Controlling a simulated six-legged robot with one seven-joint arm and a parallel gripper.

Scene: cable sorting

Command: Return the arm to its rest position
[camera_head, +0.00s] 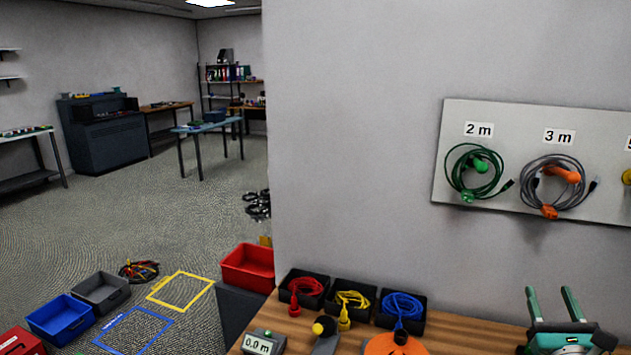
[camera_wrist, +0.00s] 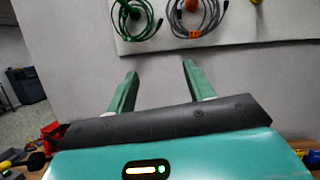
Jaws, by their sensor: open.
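My gripper (camera_head: 552,304) is at the lower right of the head view, in front of the wooden bench. Its two green fingers point up and stand apart, with nothing between them. In the wrist view my gripper (camera_wrist: 156,85) also shows open and empty, with the wall board beyond its fingertips. The rest of my arm is mostly out of the head view.
A wall board (camera_head: 519,215) holds a green cable (camera_head: 474,172) under "2 m" and a grey cable (camera_head: 557,186) under "3 m". The wooden bench (camera_head: 455,338) bears black trays with red, yellow and blue cables. Bins and a cable bundle (camera_head: 139,271) lie on the floor at left.

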